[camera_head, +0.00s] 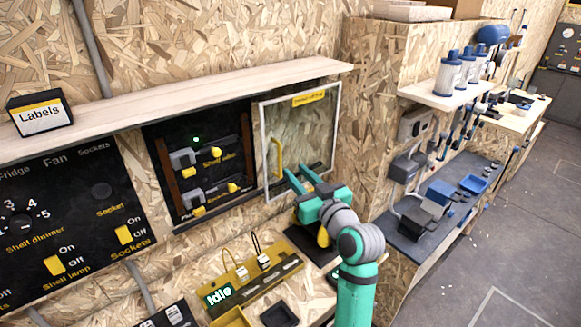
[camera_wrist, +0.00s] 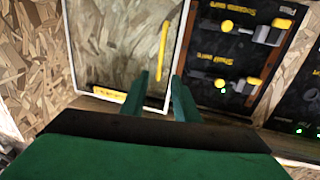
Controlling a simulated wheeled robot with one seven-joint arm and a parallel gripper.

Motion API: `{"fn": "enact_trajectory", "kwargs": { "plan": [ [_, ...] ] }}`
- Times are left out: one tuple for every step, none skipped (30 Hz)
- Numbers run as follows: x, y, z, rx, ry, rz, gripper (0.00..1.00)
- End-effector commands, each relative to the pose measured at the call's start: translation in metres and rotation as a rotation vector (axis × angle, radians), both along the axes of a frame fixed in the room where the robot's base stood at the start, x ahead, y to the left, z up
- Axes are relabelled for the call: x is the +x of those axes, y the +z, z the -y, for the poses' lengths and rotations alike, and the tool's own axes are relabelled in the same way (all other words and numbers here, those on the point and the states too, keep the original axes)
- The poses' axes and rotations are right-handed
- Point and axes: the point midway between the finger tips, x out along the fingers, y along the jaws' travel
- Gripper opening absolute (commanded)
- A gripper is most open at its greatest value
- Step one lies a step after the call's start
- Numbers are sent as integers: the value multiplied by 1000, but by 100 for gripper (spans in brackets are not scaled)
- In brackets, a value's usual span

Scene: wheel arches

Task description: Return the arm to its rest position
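My arm (camera_head: 357,295) is teal and grey and reaches up from the bottom of the head view toward the wall. My gripper (camera_head: 298,178) is in front of the lower part of a clear door with a white frame (camera_head: 337,125). In the wrist view the two green fingers of my gripper (camera_wrist: 161,95) stand apart with nothing between them. The door's yellow handle (camera_head: 276,157) is just beyond the fingertips; it also shows in the wrist view (camera_wrist: 163,50). I cannot tell whether a fingertip touches the door.
A wooden shelf (camera_head: 180,100) runs above, with a Labels box (camera_head: 39,112). Below are a yellow "Idle" unit (camera_head: 252,287) and a bench. Shelves with blue-capped bottles (camera_head: 450,75) stand right; floor beyond is clear.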

Motion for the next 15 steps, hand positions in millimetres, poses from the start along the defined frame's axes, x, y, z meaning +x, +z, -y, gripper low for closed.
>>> {"fn": "enact_trajectory", "kwargs": {
  "plan": [
    [-5, 0, 3, 0, -2, 1, 28],
    [-6, 1, 4, 0, -2, 2, 28],
    [-8, 0, 5, 0, -2, 1, 28],
    [-9, 0, 6, 0, -1, 1, 28],
    [-10, 0, 6, 0, -1, 1, 28],
    [-11, 0, 6, -1, 0, 0, 28],
    [-12, 0, 6, -1, 0, 0, 28],
    [-12, 0, 6, -1, 0, 0, 28],
    [-12, 0, 6, -1, 0, 0, 28],
    [-12, 0, 6, -1, 0, 0, 28],
    [-12, 0, 6, -1, 0, 0, 28],
    [-12, 0, 6, -1, 0, 0, 28],
    [-12, 0, 6, -1, 0, 0, 28],
    [-12, 0, 6, -1, 0, 0, 28],
    [-12, 0, 6, 0, 0, 0, 28]
  ]
}}
